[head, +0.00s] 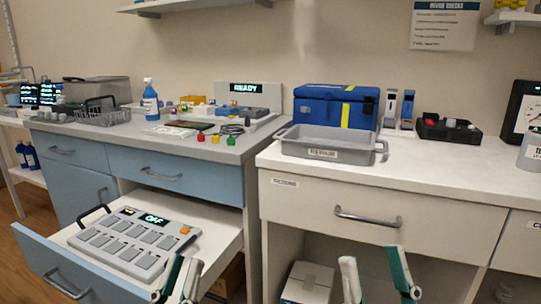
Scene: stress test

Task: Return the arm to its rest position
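My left gripper (179,278) shows at the bottom of the head view, in front of the open drawer. Its two teal and white fingers appear close together, and the angle hides whether a gap lies between them. My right gripper (376,275) is at the bottom right of centre, below the closed white drawer (375,215). Its two fingers stand well apart with nothing between them. Most of both arms is out of view.
An open blue-fronted drawer (75,278) juts out at the lower left, holding a grey keypad device (132,243) reading OFF. A grey tray (330,143) and a blue case (336,106) stand on the white counter (440,165). A box (308,283) sits below it.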

